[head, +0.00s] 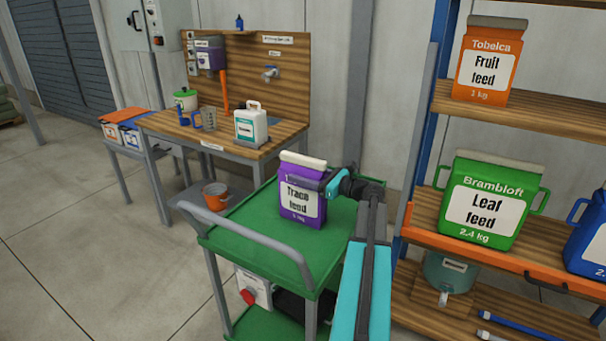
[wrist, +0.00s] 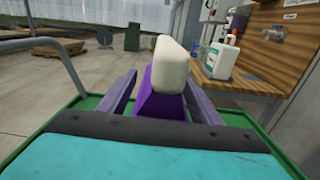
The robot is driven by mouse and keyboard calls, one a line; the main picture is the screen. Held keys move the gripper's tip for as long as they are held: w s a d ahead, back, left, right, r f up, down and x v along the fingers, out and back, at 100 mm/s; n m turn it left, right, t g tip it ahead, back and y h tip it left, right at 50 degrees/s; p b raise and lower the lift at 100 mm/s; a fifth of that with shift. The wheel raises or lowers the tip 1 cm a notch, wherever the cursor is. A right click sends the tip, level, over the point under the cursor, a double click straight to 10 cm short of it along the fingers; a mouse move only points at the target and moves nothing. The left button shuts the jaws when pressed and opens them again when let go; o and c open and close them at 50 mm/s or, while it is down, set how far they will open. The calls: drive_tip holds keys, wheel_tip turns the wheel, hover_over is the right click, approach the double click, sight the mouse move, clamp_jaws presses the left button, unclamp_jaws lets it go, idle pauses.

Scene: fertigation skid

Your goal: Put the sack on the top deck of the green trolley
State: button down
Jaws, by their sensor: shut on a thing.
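The purple sack (head: 303,207), labelled "Trace feed" with a pale top, is upright at the green trolley's top deck (head: 246,213). Its base looks level with the deck, but I cannot tell whether it rests on it or hangs just above. My gripper (head: 326,184) reaches in from the right and is shut on the sack's upper part. In the wrist view the sack (wrist: 157,106) sits between my two grey fingers, its pale top standing above them. The fingers hide part of its sides.
A grey handle (head: 250,236) rises along the trolley's front left edge. A workbench (head: 180,125) with a white jug (head: 251,126) stands behind. A shelf rack at the right holds an orange sack (head: 488,60) and a green "Leaf feed" container (head: 487,205). The floor at left is open.

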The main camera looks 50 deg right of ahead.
drive_tip(key=c, duration=0.6)
unclamp_jaws()
drive_tip(key=shift+r, duration=0.1)
drive_tip(key=b+v, duration=0.1)
drive_tip(key=v, duration=1.1)
drive_tip(key=shift+b, duration=0.3)
drive_tip(key=shift+s, duration=0.15)
